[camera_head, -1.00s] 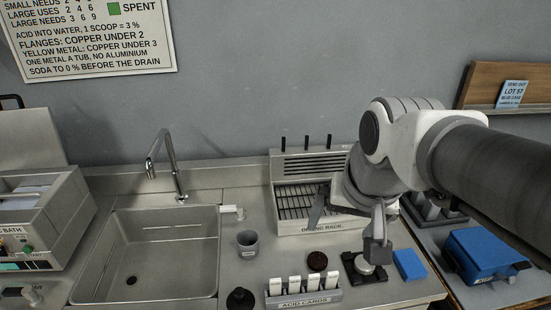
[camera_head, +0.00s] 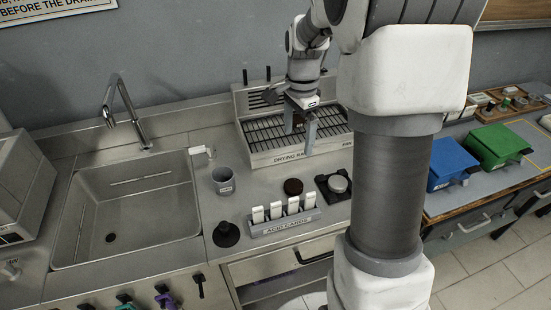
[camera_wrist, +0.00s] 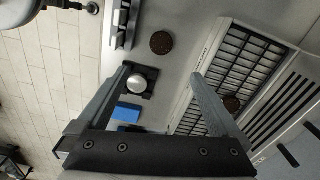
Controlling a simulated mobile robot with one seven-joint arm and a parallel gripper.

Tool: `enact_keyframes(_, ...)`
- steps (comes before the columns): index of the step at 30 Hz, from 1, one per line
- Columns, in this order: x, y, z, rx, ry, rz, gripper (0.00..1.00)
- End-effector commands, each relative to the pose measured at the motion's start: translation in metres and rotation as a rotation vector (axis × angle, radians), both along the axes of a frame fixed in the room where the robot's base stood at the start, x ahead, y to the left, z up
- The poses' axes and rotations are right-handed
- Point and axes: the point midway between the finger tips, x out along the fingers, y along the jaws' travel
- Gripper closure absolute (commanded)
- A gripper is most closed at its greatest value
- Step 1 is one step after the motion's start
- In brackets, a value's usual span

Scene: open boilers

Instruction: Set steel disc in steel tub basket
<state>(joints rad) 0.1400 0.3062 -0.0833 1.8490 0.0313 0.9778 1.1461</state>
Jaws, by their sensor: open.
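A shiny silver round disc (camera_head: 338,184) lies on a small black stand on the steel counter. It also shows in the wrist view (camera_wrist: 137,84), near the left finger's tip but below it. My gripper (camera_head: 299,138) is open and empty, pointing down above the front of the drying rack, left of and behind the silver disc. In the wrist view both fingers (camera_wrist: 160,75) stand wide apart with nothing between them. I cannot make out a steel tub basket in either view.
Another brown disc (camera_head: 293,187) lies beside the black stand. Acid cards (camera_head: 285,218), a grey cup (camera_head: 223,180) and a black knob-topped object (camera_head: 226,234) stand nearby. The sink (camera_head: 130,205) is at left; blue (camera_head: 449,160) and green boxes (camera_head: 497,145) at right.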

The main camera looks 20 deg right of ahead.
Motion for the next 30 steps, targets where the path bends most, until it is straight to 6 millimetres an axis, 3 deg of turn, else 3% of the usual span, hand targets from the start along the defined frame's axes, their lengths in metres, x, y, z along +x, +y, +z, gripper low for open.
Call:
enact_keyframes(8, 0.003, -0.004, -0.030, 0.002, 0.018, -0.039, 0.00)
enact_keyframes(21, 0.003, -0.003, -0.118, 0.002, 0.017, -0.038, 0.00)
enact_keyframes(30, 0.004, -0.002, -0.140, 0.001, 0.015, -0.036, 0.00)
